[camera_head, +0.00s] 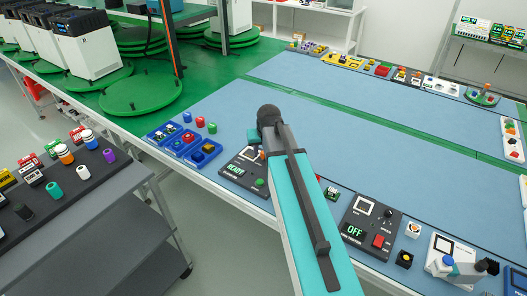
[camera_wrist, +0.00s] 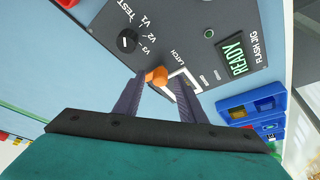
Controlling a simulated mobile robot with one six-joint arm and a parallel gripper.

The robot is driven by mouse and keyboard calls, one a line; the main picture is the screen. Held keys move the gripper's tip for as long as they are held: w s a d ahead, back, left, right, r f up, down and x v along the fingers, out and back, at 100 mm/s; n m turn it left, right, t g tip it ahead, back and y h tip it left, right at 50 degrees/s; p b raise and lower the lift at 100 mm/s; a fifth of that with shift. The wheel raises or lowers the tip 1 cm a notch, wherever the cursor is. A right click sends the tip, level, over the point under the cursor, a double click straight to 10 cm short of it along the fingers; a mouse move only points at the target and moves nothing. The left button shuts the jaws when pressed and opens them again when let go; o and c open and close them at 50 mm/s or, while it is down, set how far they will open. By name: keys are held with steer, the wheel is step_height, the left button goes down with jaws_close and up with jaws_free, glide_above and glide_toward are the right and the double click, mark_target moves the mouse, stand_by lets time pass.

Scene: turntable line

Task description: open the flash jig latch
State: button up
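The flash jig is a dark panel (camera_wrist: 215,25) in the wrist view, with a green READY display (camera_wrist: 233,54), a green button (camera_wrist: 209,33) and a TEST knob (camera_wrist: 128,41). Its orange latch (camera_wrist: 157,75) sits beside the LATCH label, next to a white square frame (camera_wrist: 186,84). My gripper (camera_wrist: 161,84) is open, its two dark fingers reaching toward the panel. The latch shows between the fingertips, closer to the left one; I cannot tell whether they touch. In the head view my arm hides part of the jig (camera_head: 232,170) and the gripper.
Blue bins (camera_head: 182,144) stand left of the jig and also show in the wrist view (camera_wrist: 257,107). Another panel reading OFF (camera_head: 354,232) is to the right on the blue bench (camera_head: 330,130). The bench behind my arm is mostly clear. A grey cart (camera_head: 100,196) stands at left.

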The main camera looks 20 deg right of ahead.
steer(key=b+v, duration=0.1)
steer(key=v, duration=1.2)
steer(key=shift+s+r+b, duration=0.15)
steer(key=shift+r+b, duration=0.2)
steer(key=shift+r, duration=0.1)
stand_by(0.7)
